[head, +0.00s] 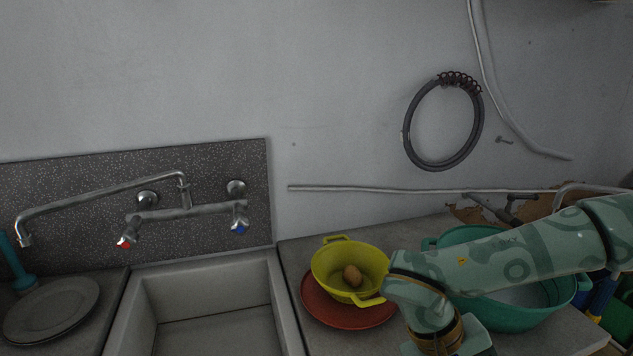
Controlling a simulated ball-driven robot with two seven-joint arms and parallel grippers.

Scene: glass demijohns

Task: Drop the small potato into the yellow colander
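The small brown potato (352,275) lies inside the yellow colander (331,262), on its bottom. The colander has two handles and stands upright on a red plate (321,308) on the worktop right of the sink. My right arm comes in from the right and bends down just right of the colander, close to its front handle; whether they touch I cannot tell. The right gripper's fingers are cut off below the bottom edge. My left gripper is out of view.
A large green basin (527,311) stands on the right, partly behind my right arm. The empty sink (212,288) lies left of the worktop (293,257), below a wall tap (188,210). A grey plate (52,309) and a blue-handled object (14,262) are at far left.

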